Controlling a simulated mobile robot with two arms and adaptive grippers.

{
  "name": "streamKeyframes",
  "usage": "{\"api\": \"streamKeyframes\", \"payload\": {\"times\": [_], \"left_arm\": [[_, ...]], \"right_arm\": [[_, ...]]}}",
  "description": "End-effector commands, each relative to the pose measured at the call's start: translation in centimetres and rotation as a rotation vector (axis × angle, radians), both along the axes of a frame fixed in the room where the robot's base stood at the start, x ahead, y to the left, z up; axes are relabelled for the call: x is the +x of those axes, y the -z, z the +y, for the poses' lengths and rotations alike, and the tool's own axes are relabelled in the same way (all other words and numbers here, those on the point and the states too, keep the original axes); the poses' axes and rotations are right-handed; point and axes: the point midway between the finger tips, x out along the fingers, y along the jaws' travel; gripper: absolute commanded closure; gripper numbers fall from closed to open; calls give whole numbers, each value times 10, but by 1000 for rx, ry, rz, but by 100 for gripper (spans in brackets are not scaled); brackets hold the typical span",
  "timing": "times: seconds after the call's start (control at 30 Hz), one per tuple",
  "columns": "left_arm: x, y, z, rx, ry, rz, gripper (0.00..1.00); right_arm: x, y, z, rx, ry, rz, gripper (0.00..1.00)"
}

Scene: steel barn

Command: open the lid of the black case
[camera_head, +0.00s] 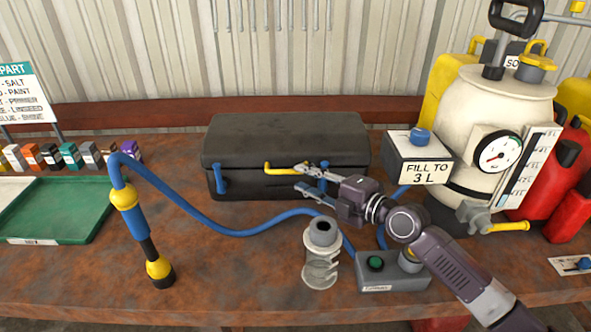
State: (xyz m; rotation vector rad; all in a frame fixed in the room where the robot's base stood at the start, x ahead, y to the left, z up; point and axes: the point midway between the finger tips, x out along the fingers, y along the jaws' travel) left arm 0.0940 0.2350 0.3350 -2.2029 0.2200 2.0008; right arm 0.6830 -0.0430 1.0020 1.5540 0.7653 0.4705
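The black case (245,181) stands on the rusty workbench near the back wall. Its lid (285,140) lies down flat and looks closed. The front has a blue latch (221,181) at the left, another blue latch (322,184) at the right and a yellow handle (280,170) in the middle. My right gripper (302,177) is at the case's front, fingers pointing left and spread apart. Its upper fingertip overlaps the right end of the handle in the picture; I cannot tell whether they touch. The gripper partly hides the right latch. My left gripper is not in view.
A blue hose (215,229) runs across the bench from a yellow-blue wand (135,222). A clear bottle (321,262) and a switch box (375,278) stand in front. A "FILL TO 3 L" box (425,160) and white tank (475,110) are right; a green tray (60,210) is left.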

Motion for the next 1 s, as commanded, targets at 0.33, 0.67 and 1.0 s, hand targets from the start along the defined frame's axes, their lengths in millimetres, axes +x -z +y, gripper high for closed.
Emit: {"api": "streamKeyframes", "payload": {"times": [0.33, 0.67, 1.0], "left_arm": [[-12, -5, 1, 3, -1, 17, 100], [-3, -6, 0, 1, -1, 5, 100], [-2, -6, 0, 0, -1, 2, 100]], "right_arm": [[36, 6, 37, 3, 0, 1, 73], [44, 8, 45, 0, -1, 0, 73], [43, 8, 45, 0, -1, 0, 98]]}}
